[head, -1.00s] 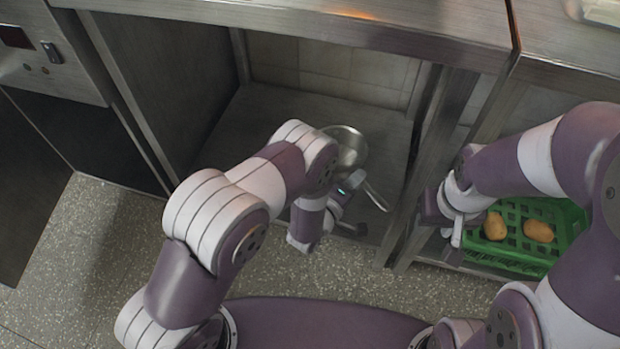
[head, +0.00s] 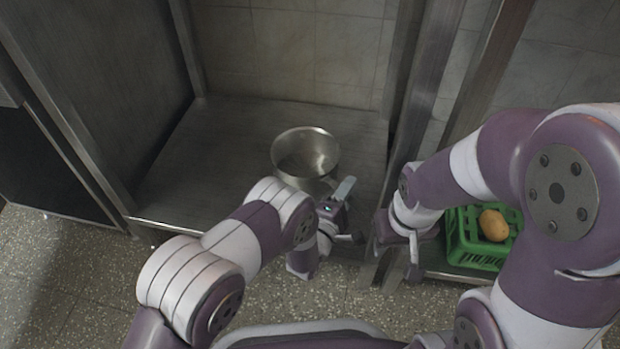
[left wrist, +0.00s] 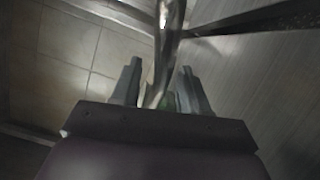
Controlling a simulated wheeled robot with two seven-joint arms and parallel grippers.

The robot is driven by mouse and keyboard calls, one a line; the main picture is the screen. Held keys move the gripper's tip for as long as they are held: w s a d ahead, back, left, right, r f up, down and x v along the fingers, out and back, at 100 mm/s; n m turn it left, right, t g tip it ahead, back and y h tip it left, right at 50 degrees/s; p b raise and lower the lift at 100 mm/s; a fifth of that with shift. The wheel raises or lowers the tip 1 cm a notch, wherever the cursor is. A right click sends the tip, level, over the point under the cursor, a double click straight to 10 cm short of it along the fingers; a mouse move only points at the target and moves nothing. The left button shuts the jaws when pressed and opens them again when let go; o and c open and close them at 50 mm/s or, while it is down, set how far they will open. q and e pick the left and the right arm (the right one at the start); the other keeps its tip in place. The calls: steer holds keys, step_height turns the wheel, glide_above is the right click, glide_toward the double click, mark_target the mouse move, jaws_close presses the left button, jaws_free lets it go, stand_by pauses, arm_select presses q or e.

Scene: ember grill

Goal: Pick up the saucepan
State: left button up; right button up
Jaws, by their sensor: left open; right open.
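The saucepan (head: 305,150) is a round, shiny metal pan standing upright on the lower steel shelf in the head view. My left gripper (head: 347,212) is at its near right side, over the shelf's front edge. In the left wrist view, the left gripper (left wrist: 160,85) has its two fingers apart, with a shiny metal bar, seemingly the saucepan's handle (left wrist: 168,50), between them. I cannot tell whether the fingers touch it. In the head view the handle is mostly hidden by the gripper. My right gripper (head: 398,248) is open and empty, right of the shelf's post.
The shelf (head: 200,165) is bare left of the saucepan, with a side wall at left and tiles behind. A metal post (head: 415,90) bounds it at right. A green crate (head: 480,255) with a potato (head: 494,225) stands on the right.

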arm_select(q)
steer(key=shift+w+d+r, duration=0.15)
steer(key=shift+w+d, duration=0.05)
steer(key=shift+w, duration=0.05)
jaws_close()
steer(key=shift+r, duration=0.1)
